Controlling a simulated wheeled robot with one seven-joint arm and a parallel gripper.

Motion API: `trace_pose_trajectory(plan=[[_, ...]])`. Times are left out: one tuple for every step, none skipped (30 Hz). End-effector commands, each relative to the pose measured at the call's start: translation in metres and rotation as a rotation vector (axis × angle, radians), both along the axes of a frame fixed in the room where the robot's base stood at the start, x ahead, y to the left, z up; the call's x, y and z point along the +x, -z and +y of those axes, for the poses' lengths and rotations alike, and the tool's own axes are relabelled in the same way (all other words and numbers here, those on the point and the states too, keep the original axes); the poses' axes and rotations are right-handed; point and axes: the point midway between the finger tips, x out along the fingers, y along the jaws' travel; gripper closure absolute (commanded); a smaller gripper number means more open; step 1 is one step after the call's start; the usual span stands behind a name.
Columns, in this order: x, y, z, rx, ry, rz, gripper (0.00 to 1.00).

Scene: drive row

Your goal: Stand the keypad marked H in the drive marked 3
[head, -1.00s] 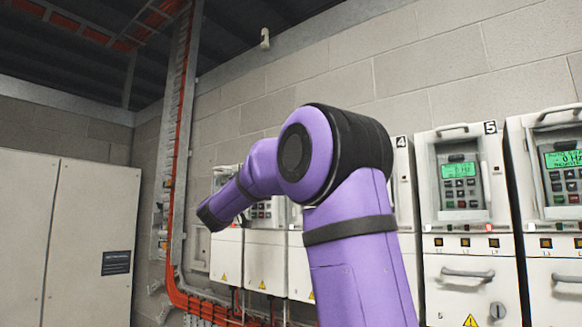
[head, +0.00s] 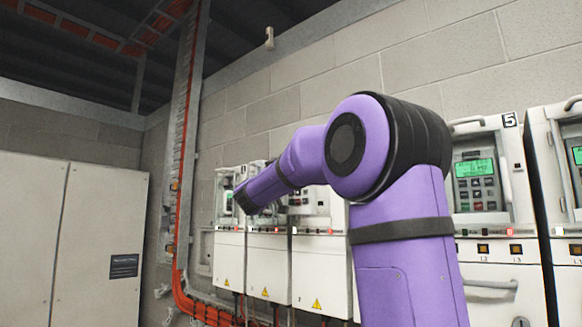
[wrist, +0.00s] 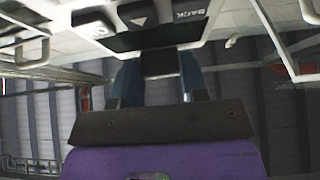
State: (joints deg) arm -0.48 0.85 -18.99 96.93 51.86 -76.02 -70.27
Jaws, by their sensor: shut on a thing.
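In the wrist view my gripper (wrist: 158,75) is shut on a keypad (wrist: 165,22). The keypad shows large and cut off at the top, with a BACK key, an arrow key and part of another key upside down. Its H mark is not in sight. In the head view my purple arm reaches left to the drive row, and my gripper's fingers cannot be made out there. A drive (head: 318,268) shows just left of my arm's upper link. Its number is not readable, so I cannot confirm which drive is marked 3.
The drive marked 5 (head: 476,248) stands right of my arm with its display lit green. Two more drives (head: 228,262) (head: 267,270) stand at the left of the row. Orange cables run down a vertical tray (head: 186,130). Pale cabinets (head: 90,240) stand far left.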

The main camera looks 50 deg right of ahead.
Motion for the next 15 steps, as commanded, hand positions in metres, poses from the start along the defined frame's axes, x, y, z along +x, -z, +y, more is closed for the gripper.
trace_pose_trajectory(plan=[[0.0, 0.0, -0.005, -0.001, 0.002, 0.0, 0.81], [0.0, 0.0, -0.008, 0.0, 0.003, 0.001, 0.81], [0.001, 0.0, -0.012, 0.0, 0.002, 0.001, 0.81], [0.001, 0.0, -0.015, 0.0, 0.003, 0.001, 0.81], [0.001, 0.0, -0.018, -0.001, 0.003, 0.001, 0.81], [0.002, 0.0, -0.022, -0.001, 0.003, 0.0, 0.81], [0.002, 0.0, -0.026, -0.001, 0.002, 0.0, 0.81], [0.002, 0.0, -0.029, 0.0, 0.002, 0.0, 0.81], [0.002, 0.0, -0.033, -0.001, 0.002, 0.0, 0.81], [0.002, 0.0, -0.035, -0.001, 0.002, 0.0, 0.81], [0.003, 0.0, -0.038, -0.001, 0.003, 0.0, 0.81], [0.003, 0.0, -0.042, -0.001, 0.002, 0.001, 0.81], [0.004, 0.0, -0.044, -0.001, 0.002, 0.001, 0.81], [0.004, 0.0, -0.047, -0.001, 0.001, 0.0, 0.81], [0.004, 0.0, -0.05, -0.001, 0.001, 0.0, 0.81]])
